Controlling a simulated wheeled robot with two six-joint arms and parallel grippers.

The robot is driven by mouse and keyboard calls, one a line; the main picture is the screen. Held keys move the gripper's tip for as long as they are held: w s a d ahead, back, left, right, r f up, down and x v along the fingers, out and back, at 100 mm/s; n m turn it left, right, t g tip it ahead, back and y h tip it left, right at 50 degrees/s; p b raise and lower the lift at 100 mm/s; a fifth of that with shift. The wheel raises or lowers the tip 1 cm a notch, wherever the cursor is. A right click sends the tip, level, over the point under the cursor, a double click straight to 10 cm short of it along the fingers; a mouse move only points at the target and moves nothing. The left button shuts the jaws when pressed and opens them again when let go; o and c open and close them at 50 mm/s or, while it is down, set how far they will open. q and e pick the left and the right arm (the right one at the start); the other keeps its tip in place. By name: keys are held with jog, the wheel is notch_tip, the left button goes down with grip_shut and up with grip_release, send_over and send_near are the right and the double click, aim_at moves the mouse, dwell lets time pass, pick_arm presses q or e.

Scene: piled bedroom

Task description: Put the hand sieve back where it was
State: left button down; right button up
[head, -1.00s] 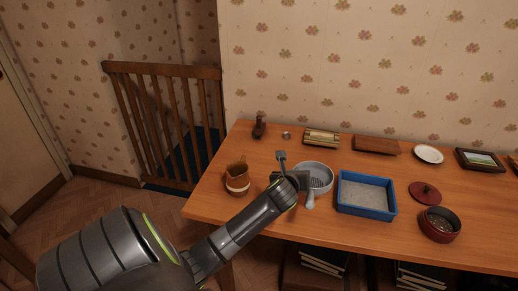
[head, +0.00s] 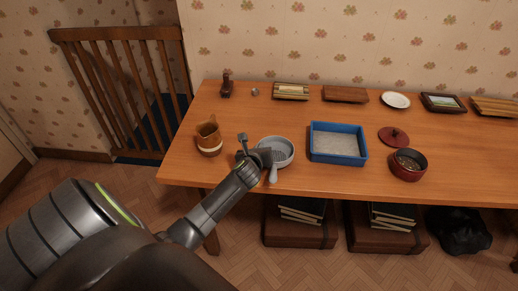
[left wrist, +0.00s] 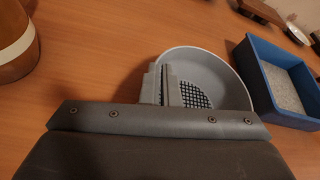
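The hand sieve (head: 284,148) is a grey round bowl with a mesh bottom and a short handle toward the front. It is at the left part of the wooden table, between the mug and the blue tray. My left gripper (head: 266,157) is at its near left side. In the left wrist view the two fingers (left wrist: 165,85) are nearly together at the edge of the sieve (left wrist: 208,70), closed on it. The gripper body hides the handle there. I cannot tell whether the sieve touches the table. My right gripper is out of view.
A wooden mug (head: 208,140) stands to the left and a blue tray (head: 338,157) close to the right. A red pot (head: 408,170) and its lid (head: 393,137) are farther right. Small items line the back of the table (head: 450,160). Bare wood lies behind the sieve.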

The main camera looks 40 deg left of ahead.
pick_arm(q)
jog(key=shift+f, duration=0.1)
jog(key=c, duration=1.7)
grip_release()
jog(key=shift+r, duration=0.2)
jog(key=v, duration=1.2)
jog(key=shift+p, duration=0.3)
